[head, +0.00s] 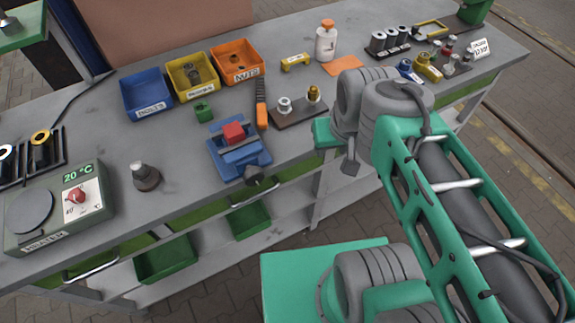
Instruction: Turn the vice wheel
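A blue vice (225,158) stands near the front edge of the bench, left of the middle of the head view. A red block (233,132) sits between its jaws. The vice wheel (254,175) is small and dark, on the vice's front side by the bench edge; its spokes are too small to make out. My arm comes in from the right, with its upper end over the bench, well to the right of the vice and apart from it. I cannot make out any gripper fingers.
Blue (147,94), yellow (192,75) and orange (238,63) bins stand behind the vice. An orange-handled tool (261,103) and a dark fitting plate (299,113) lie close to its right. A dark weight (145,176) and a hotplate (58,210) stand left.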

